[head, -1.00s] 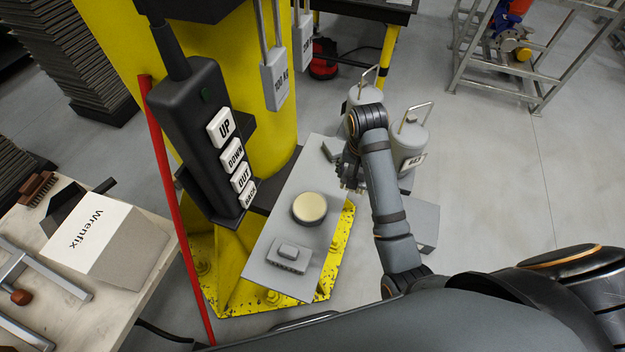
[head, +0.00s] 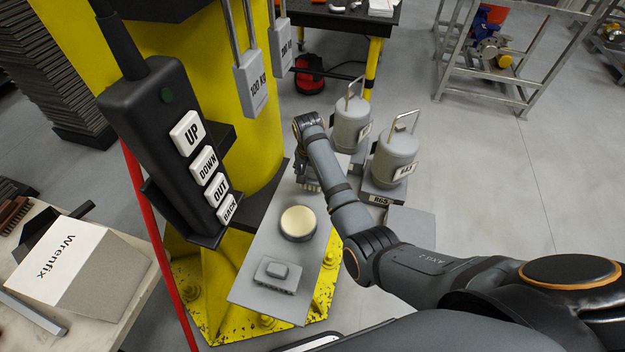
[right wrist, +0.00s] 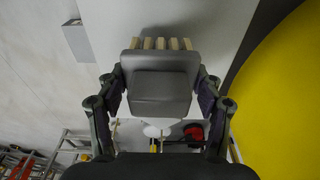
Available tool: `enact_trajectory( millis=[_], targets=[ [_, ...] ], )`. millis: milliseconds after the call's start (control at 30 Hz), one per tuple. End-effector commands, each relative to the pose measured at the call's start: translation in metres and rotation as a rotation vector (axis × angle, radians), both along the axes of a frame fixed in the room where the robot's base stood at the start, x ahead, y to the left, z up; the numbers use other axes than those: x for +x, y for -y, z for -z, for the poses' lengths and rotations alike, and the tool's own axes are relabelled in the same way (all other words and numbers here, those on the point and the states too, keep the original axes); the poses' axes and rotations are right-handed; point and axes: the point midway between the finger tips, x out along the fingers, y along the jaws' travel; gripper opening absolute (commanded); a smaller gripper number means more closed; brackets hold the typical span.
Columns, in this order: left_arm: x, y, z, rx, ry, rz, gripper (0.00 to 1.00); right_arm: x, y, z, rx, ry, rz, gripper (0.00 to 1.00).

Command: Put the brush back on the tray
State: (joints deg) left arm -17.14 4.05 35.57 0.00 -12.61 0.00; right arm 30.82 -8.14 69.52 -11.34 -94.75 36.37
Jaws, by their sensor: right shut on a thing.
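The brush (right wrist: 160,85) is a grey block with several pale tufts along one edge. My right gripper (right wrist: 160,92) has its two fingers against the block's sides. In the head view my right gripper (head: 308,178) is at the far part of the tray, and the brush is mostly hidden by it. The tray (head: 250,290) is a long grey plate beside the yellow column. I cannot tell whether the brush touches it. A round cream-topped tin (head: 298,223) and a grey ribbed block (head: 277,275) stand on the tray nearer me. My left gripper is out of view.
A black pendant with white buttons (head: 165,135) hangs left of the tray. Grey weights with handles (head: 396,155) stand right of my right arm. A Wrenfix box (head: 85,265) and a brown brush (head: 14,214) are on the left bench. A red pole (head: 155,235) rises between.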

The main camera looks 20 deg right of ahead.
Motion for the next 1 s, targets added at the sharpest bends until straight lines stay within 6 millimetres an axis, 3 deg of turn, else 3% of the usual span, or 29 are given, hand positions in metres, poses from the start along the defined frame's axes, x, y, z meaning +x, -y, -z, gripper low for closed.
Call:
enact_trajectory(
  millis=[133, 367, 400, 533, 867, 1000],
  targets=[
    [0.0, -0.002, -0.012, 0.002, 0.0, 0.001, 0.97, -0.003, 0.001, 0.021, -0.002, -0.008, 0.0, 0.42],
    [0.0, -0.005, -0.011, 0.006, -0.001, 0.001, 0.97, -0.002, 0.001, 0.027, -0.002, -0.005, 0.0, 0.42],
    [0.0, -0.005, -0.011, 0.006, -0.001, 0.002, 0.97, -0.003, 0.001, 0.027, -0.002, -0.005, 0.0, 0.72],
    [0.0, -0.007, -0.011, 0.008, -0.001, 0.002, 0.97, -0.003, 0.001, 0.027, -0.002, -0.005, 0.0, 0.89],
    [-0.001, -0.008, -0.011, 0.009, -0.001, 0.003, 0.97, -0.002, 0.001, 0.025, -0.001, -0.004, 0.0, 0.89],
    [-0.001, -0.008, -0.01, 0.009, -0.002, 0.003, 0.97, -0.003, -0.001, 0.011, 0.001, -0.001, 0.0, 0.89]
  ],
)
